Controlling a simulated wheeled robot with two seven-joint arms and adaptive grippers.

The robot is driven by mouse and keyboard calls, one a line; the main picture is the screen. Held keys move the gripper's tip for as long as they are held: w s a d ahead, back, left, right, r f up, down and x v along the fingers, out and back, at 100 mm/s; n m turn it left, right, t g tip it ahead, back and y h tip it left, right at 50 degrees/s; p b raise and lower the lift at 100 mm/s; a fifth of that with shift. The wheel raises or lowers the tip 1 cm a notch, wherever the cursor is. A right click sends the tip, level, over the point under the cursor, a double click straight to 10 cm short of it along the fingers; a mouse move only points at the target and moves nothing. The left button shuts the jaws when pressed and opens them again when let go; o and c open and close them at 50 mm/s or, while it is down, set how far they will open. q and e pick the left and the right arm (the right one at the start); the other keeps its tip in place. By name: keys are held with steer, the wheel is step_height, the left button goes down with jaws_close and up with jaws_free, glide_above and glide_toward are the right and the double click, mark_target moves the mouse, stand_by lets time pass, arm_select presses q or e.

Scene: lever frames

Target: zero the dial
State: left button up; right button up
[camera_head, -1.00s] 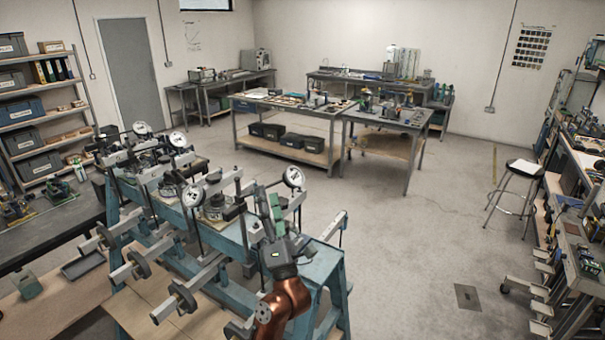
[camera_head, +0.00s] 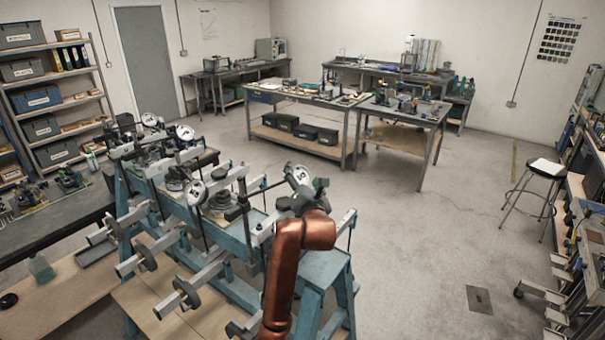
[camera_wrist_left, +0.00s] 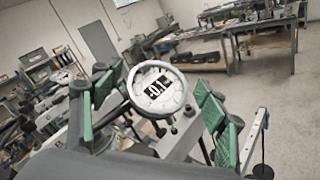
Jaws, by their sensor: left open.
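A round white dial (camera_wrist_left: 157,88) with a dark marked patch on its face is near the middle of the left wrist view. Its reading is not clear to me. My left gripper (camera_wrist_left: 160,107) is open, with green-padded fingers on either side of the dial; I cannot tell whether they touch it. In the head view the same dial (camera_head: 298,174) is at the right end of the blue lever frame (camera_head: 318,268), beside my left gripper (camera_head: 310,190), which my copper arm partly hides. My right gripper is not in view.
Other dials (camera_head: 196,190) stand along the frame, with levers and round weights (camera_head: 187,293) jutting out at the front left. Workbenches (camera_head: 300,100) stand behind. A stool (camera_head: 535,185) is at the right. The floor (camera_head: 430,230) right of the frame is clear.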

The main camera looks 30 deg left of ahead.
arm_select(q)
steer(key=shift+w+a, duration=0.35)
steer(key=shift+w, duration=0.05)
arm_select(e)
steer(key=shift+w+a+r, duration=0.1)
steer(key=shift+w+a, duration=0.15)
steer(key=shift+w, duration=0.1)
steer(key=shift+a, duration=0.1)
